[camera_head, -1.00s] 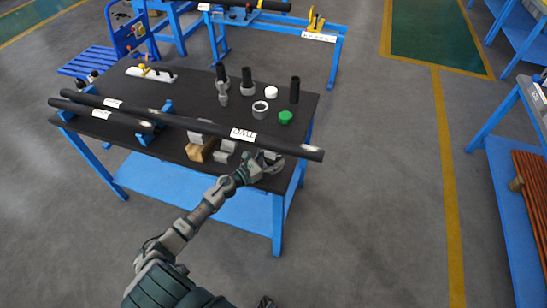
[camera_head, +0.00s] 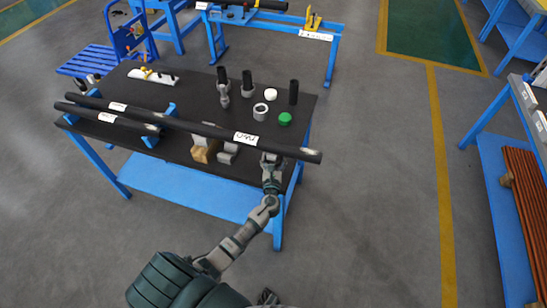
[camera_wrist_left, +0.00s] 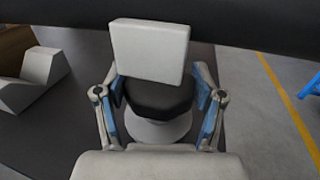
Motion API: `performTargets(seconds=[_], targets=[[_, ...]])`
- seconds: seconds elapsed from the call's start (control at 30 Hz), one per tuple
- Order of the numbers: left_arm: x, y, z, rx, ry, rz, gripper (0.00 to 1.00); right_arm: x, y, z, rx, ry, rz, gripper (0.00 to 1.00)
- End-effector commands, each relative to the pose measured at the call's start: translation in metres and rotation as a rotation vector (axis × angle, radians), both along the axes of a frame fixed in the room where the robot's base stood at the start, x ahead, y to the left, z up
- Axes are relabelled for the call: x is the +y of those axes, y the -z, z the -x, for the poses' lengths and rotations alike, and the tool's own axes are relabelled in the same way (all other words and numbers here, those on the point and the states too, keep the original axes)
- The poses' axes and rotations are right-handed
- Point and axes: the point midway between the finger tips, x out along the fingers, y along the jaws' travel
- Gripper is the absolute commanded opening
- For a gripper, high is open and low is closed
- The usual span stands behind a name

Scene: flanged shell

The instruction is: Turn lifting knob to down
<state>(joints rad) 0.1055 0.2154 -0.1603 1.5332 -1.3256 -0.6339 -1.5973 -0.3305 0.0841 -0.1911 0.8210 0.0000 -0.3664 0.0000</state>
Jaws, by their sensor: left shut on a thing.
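A lifting support with a black round knob (camera_wrist_left: 158,98) on a pale base shows in the left wrist view, with a pale square block (camera_wrist_left: 150,50) above it. My left gripper (camera_wrist_left: 160,112) has one finger on each side of the knob and is shut on it. In the head view my left gripper (camera_head: 270,162) is at the right front of the black table, below the long black pipe (camera_head: 215,130). The knob is hidden there by the gripper and pipe.
The black table (camera_head: 125,80) has blue legs. Grey blocks (camera_head: 228,150) and a wooden block (camera_head: 203,152) stand left of my gripper. Black and grey fittings, a grey ring (camera_head: 260,111) and a green cap (camera_head: 285,119) stand behind the pipe.

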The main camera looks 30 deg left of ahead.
Motion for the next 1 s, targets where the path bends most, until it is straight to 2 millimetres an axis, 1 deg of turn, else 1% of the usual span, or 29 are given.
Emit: performTargets(seconds=[0.17, 0.37, 0.47, 0.67, 0.8, 1.0], targets=[[-0.002, 0.004, -0.001, 0.004, -0.169, 0.008, 0.34, 0.001, 0.001, -0.005, -0.003, 0.000, -0.001, 0.40], [-0.002, 0.005, -0.001, 0.004, -0.359, 0.007, 0.34, 0.005, -0.003, -0.023, -0.012, 0.003, -0.003, 0.40], [-0.002, 0.005, -0.001, 0.004, -0.451, 0.006, 0.34, 0.007, -0.007, -0.035, -0.018, 0.005, -0.004, 0.40], [-0.002, 0.005, -0.001, 0.003, -0.622, 0.004, 0.35, 0.013, -0.020, -0.064, -0.030, 0.009, -0.006, 0.40], [-0.001, 0.004, -0.001, 0.001, -0.719, 0.003, 0.35, 0.016, -0.033, -0.081, -0.040, 0.013, -0.008, 0.40], [-0.001, 0.003, -0.001, 0.001, -0.817, 0.003, 0.34, 0.019, -0.050, -0.098, -0.049, 0.015, -0.010, 0.40]])
